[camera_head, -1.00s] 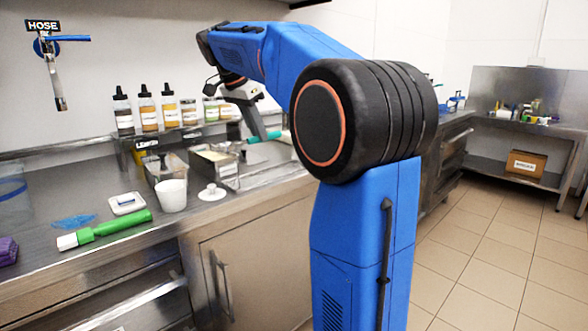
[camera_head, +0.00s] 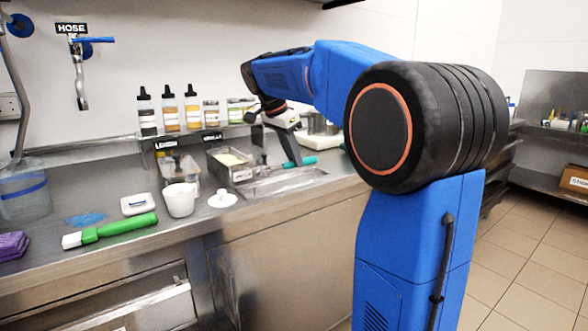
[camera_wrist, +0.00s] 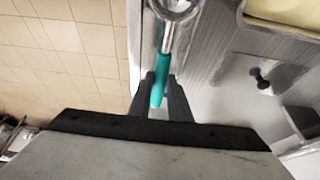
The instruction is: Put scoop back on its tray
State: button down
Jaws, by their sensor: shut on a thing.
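The scoop has a teal handle (camera_wrist: 158,84) and a round metal bowl (camera_wrist: 176,6), cut off by the top edge of the wrist view. My gripper (camera_wrist: 163,88) is shut on the handle, one dark finger on each side. In the head view the teal handle (camera_head: 301,162) shows at my gripper (camera_head: 293,160), over the counter's right part. A flat metal tray (camera_head: 285,183) lies on the counter just below and in front of it. I cannot tell the gap between scoop and tray. The scoop's bowl is not clear in the head view.
A metal pan (camera_head: 242,174) with pale contents stands left of my gripper, with another container (camera_head: 178,170) beside it. A white cup (camera_head: 180,200), a small white lid (camera_head: 222,198) and a green-handled brush (camera_head: 118,229) lie further left. Bottles (camera_head: 170,110) line the back shelf.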

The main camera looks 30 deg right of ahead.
aim_at(293, 167)
jog(key=shift+f, duration=1.85)
jog(key=shift+f, duration=0.1)
jog(key=c, duration=1.6)
grip_release()
jog(key=shift+c, duration=0.2)
jog(key=v, duration=1.2)
jog(key=s+a+f+n+t+y, duration=0.1)
jog(key=s+a+f+n, duration=0.3)
jog(key=s+f, duration=0.5)
jog(key=s+a+f+n+t+y, duration=0.2)
jog(key=s+a+f+n, duration=0.2)
jog(key=s+f+n, duration=0.3)
jog(key=s+a+f+n+t+y, duration=0.1)
jog(key=s+a+f+n, duration=0.3)
jog(key=s+f, duration=0.9)
jog(key=s+n, duration=0.1)
jog(key=n, duration=0.1)
jog(key=shift+a+f+n+t+y, duration=0.15)
jog(key=shift+a+n+t+y, duration=0.15)
jog(key=shift+a, duration=0.1)
